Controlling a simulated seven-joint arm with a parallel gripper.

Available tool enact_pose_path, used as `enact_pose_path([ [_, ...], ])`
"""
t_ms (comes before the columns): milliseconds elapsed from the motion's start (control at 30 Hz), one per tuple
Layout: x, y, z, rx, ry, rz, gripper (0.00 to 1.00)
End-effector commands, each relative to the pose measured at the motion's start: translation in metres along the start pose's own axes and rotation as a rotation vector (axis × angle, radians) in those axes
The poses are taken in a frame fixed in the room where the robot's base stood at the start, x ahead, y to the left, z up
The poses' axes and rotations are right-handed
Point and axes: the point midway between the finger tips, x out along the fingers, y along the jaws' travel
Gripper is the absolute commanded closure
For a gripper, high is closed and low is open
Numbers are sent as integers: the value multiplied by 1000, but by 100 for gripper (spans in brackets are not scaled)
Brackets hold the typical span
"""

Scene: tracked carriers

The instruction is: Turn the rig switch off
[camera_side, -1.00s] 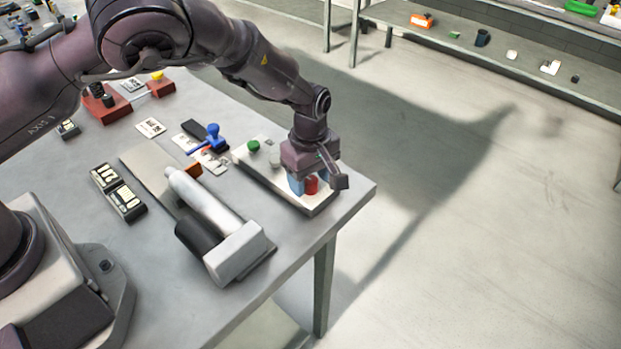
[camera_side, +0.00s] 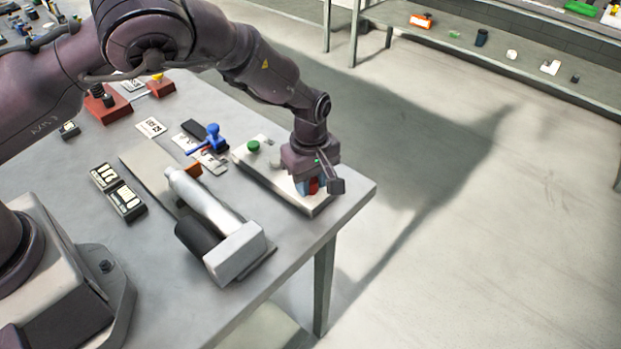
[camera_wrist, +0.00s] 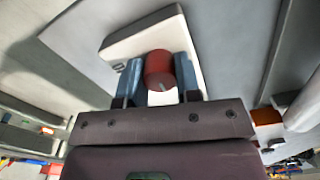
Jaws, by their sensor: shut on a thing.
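The rig switch panel is a pale, long box (camera_side: 272,180) lying near the table's right corner in the side view. It carries a green button (camera_side: 253,146) at its far end and a red knob (camera_side: 313,186) at its near end. My gripper (camera_side: 312,188) points down over the near end, its blue fingers on either side of the red knob. In the wrist view the red knob (camera_wrist: 159,70) sits between the blue fingers, with a light mark on its face. The gripper is shut on it.
A silver cylinder with a grey block (camera_side: 237,252) lies left of the panel. A blue handled tool (camera_side: 212,136), printed cards (camera_side: 151,127) and dark display modules (camera_side: 126,202) lie farther left. The table's edge is close to the panel. A shelf (camera_side: 500,60) stands behind.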

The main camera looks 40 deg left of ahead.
Motion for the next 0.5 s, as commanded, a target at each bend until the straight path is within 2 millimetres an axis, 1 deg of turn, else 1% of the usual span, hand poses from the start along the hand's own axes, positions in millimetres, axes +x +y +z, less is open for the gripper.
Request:
enact_pose_path([
  [267, -1, 0, 0, 183, -1, 2, 92],
  [500, -1, 0, 0, 409, -2, 2, 92],
])
